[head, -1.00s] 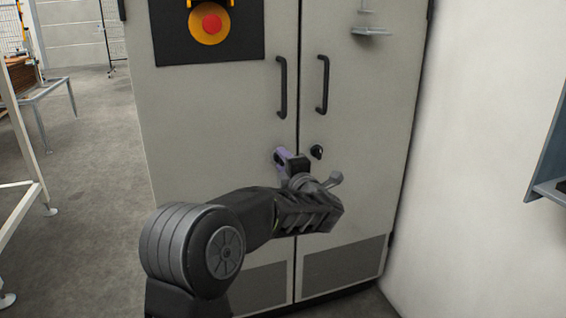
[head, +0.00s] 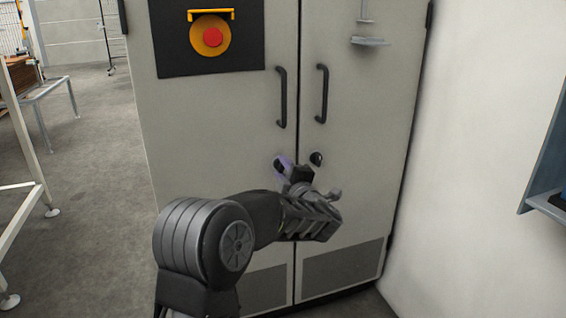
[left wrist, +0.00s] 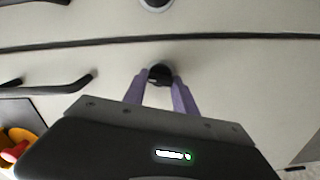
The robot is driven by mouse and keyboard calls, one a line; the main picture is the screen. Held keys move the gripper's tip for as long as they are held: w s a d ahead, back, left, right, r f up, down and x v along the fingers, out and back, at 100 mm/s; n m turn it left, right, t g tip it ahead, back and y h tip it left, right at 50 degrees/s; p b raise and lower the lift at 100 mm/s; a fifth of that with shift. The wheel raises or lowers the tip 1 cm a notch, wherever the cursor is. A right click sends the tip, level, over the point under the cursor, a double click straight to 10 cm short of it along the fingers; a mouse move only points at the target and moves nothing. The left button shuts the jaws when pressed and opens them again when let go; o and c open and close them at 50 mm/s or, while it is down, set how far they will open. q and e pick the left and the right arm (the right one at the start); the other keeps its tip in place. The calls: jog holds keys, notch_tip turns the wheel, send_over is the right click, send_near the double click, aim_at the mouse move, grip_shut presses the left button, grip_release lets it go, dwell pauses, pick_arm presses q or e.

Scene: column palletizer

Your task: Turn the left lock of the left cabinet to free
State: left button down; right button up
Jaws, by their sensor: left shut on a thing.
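The left cabinet (head: 190,130) is grey with two doors. Its left lock (left wrist: 159,74), a small black knob, sits on the left door beside the door seam. My left gripper (head: 281,164) is at this knob, below the left door handle. In the left wrist view its purple fingers (left wrist: 160,88) stand on both sides of the knob, shut on it. In the head view the gripper mostly hides the knob, and its exact turn angle is hard to tell. The right lock (head: 316,159) shows on the right door, apart from the gripper. My right gripper is not in view.
Two black bar handles, left (head: 281,96) and right (head: 321,93), stand out above the locks. A red emergency button (head: 213,37) sits on a black panel at upper left. A white wall (head: 470,130) closes off the right. Floor is open at left.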

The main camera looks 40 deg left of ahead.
pick_arm(q)
jog(key=shift+w+m+p, duration=0.1)
jog(key=shift+m+p, duration=7.3)
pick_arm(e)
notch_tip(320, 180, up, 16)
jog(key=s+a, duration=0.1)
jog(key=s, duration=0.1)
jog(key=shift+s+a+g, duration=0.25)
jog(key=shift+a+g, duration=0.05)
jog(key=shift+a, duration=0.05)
pick_arm(q)
jog(key=c, duration=1)
grip_release()
jog(key=shift+d, duration=0.1)
jog(key=v, duration=0.7)
jog(key=shift+d+p, duration=0.3)
jog(key=shift+p, duration=0.05)
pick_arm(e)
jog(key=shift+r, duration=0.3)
